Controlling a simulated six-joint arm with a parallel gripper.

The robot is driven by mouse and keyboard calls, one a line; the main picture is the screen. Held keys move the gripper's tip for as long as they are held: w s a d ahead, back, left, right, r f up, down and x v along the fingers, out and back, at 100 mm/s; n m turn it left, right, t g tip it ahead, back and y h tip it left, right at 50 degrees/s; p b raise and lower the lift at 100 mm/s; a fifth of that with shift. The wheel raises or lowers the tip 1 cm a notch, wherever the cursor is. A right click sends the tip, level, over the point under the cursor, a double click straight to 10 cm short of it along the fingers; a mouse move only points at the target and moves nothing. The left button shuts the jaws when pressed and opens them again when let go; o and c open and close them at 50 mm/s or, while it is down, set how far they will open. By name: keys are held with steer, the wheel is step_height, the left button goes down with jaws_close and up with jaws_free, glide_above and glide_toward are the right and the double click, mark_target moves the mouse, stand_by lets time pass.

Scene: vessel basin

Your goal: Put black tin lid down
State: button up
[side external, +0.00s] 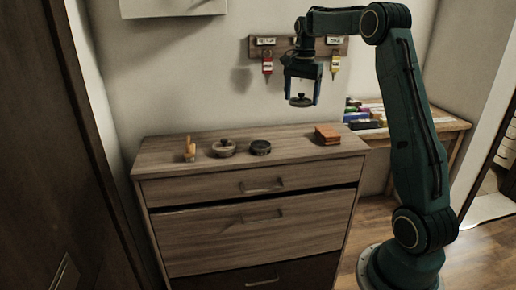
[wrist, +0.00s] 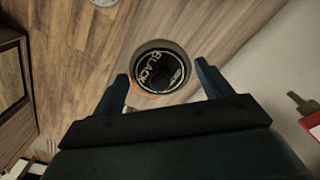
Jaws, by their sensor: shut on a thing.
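My gripper (side external: 302,100) is shut on the black tin lid (side external: 301,101), a dark round lid with a small knob. It holds the lid in the air, in front of the wall and well above the cabinet top (side external: 290,152). In the wrist view the lid (wrist: 150,58) sits between the two fingers and bears pale lettering that reads "BLACK". A dark round tin (side external: 260,148) stands on the cabinet top, below and left of the lid. Whether it is open is hard to tell.
A lidded tin (side external: 223,149) and a small wooden object (side external: 190,150) stand left of the dark tin. A brown wooden block (side external: 327,134) lies at the right. Bare wood separates it from the dark tin. A wall rack (side external: 285,46) with hanging tags is behind my gripper.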

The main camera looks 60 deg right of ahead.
mark_target(301, 96)
step_height(301, 96, down, 11)
stand_by(0.3)
steer(key=shift+f, duration=2.15)
steer(key=o, duration=0.9)
steer(key=shift+f, duration=0.1)
steer(key=shift+o, duration=0.2)
step_height(301, 96, up, 12)
steer(key=shift+r, duration=0.1)
